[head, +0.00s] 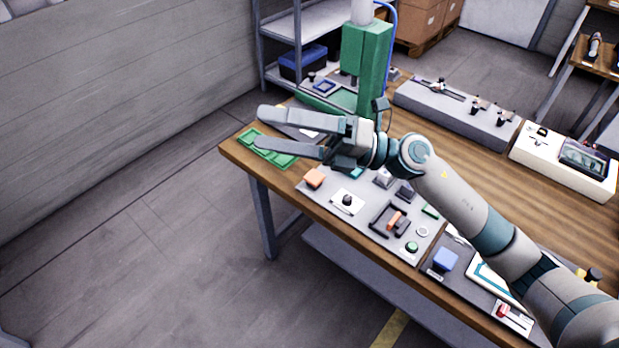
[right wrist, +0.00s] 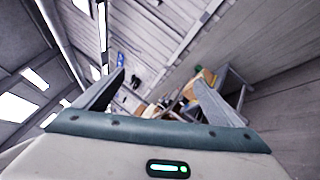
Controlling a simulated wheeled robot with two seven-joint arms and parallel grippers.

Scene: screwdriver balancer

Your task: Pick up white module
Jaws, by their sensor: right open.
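A small white square module with a black knob (head: 347,201) sits on the light grey panel (head: 322,206) near the front edge of the wooden table. My right gripper (head: 262,128) is open and empty. In the head view it points left, over the table's left end, up and to the left of the white module. The right wrist view shows its two fingers (right wrist: 160,88) spread apart, with wall and ceiling lights beyond and no white module between them. My left gripper is not in view.
A green tray (head: 268,150) lies at the table's left corner. A green press (head: 365,60) stands behind. A larger white box (head: 565,163) is at right.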

